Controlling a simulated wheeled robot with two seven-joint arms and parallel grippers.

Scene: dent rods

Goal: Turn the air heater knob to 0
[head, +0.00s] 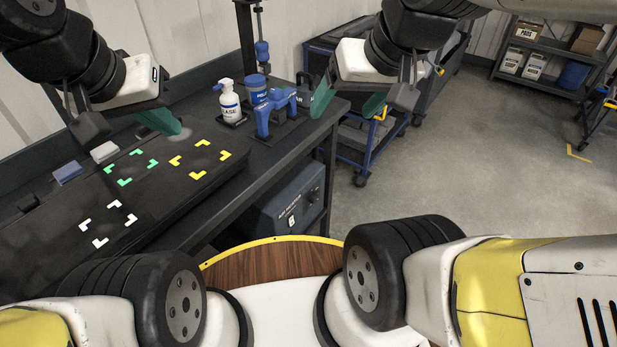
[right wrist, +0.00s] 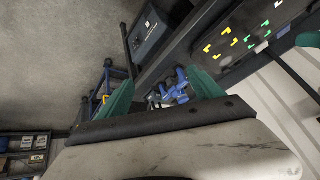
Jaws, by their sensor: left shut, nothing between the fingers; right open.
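The air heater appears to be the dark box (head: 288,212) on the shelf under the workbench, with a small white marked square on its front. It also shows in the right wrist view (right wrist: 150,34). Its knob is too small to make out clearly, so I cannot read the setting. My left gripper (head: 160,122), with green fingers, is shut and empty above the bench mat. My right gripper (head: 349,100) is open and empty beyond the bench's right end, above and right of the box. Its spread green fingers also show in the right wrist view (right wrist: 164,88).
The workbench (head: 262,160) holds a spray bottle (head: 229,103), a blue tool holder (head: 275,115) and a mat with coloured corner marks. A blue-framed cart (head: 360,150) stands behind my right gripper. Open floor (head: 450,150) lies to the right, with shelves (head: 550,50) at the back.

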